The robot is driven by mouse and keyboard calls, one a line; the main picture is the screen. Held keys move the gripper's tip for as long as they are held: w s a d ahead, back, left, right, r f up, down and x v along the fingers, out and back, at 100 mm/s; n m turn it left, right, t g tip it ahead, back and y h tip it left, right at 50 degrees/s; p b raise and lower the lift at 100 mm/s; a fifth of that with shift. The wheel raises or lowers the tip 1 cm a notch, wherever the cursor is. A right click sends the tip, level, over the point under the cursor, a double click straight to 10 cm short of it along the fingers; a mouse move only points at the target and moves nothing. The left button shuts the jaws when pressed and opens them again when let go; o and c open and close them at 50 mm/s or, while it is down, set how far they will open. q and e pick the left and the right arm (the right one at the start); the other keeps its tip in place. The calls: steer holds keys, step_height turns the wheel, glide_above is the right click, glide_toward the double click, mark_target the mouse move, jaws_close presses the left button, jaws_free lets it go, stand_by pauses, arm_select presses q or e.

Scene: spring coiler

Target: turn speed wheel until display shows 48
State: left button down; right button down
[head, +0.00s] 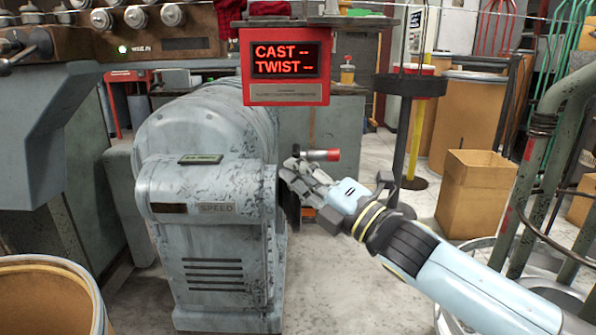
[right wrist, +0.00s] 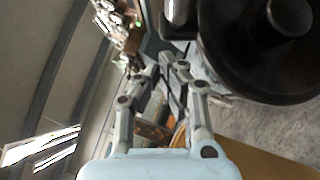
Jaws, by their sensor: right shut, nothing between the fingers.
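The grey machine (head: 215,190) carries a SPEED label (head: 217,208) with a dark window beside it and a small greenish display (head: 201,159) above. The display's figures are too small to read. The dark speed wheel (head: 291,208) is on the machine's right side, seen edge-on and partly hidden by my gripper. My right gripper (head: 291,168) is shut and empty beside the wheel, just below the handle. In the right wrist view its fingertips (right wrist: 172,62) are left of the big black wheel (right wrist: 235,70). My left gripper is out of view.
A red sign (head: 286,92) above the machine reads CAST -- and TWIST --. A round black stand (head: 410,86) and a cardboard box (head: 474,190) stand to the right. A brown drum (head: 50,262) is at lower left. Open floor lies right of the machine.

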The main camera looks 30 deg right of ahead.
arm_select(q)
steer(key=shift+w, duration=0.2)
arm_select(e)
steer(key=shift+w+d+r, duration=0.15)
steer(key=shift+w+r, duration=0.05)
steer(key=shift+w, duration=0.1)
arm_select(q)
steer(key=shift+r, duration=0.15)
arm_select(e)
steer(key=shift+r, duration=0.1)
steer(key=shift+w+d+r+p, duration=0.3)
steer(key=shift+w+p, duration=0.05)
steer(key=shift+w, duration=0.1)
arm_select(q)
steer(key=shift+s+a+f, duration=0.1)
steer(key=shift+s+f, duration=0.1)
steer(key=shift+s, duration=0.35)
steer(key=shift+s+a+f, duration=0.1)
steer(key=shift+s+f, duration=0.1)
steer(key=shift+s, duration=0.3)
arm_select(e)
steer(key=shift+f, duration=0.1)
